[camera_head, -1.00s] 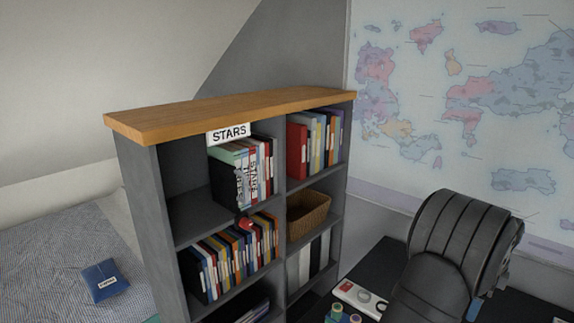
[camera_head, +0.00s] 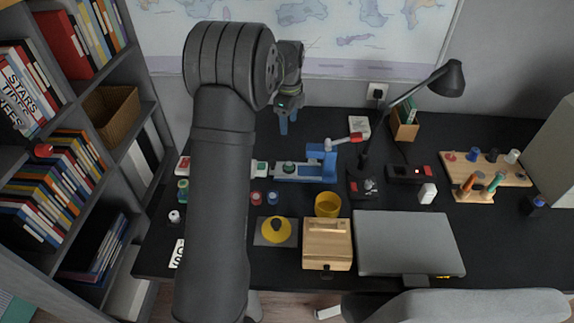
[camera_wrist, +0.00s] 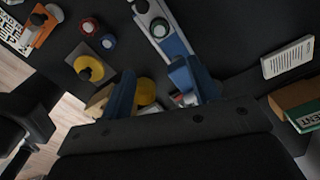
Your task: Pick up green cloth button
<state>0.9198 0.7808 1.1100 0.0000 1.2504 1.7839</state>
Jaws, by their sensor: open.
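A small dark green round piece, which looks like the green cloth button (camera_head: 290,168), sits on the pale slide of a blue press (camera_head: 318,160) with a red handle, on the black desk. I cannot tell the button's cloth texture at this size.
A desk lamp (camera_head: 366,150) stands just right of the press. In front are a yellow cup (camera_head: 327,204), a wooden box (camera_head: 327,245), a yellow disc on a grey plate (camera_head: 276,232) and a laptop (camera_head: 408,243). A bookshelf (camera_head: 128,150) borders the left.

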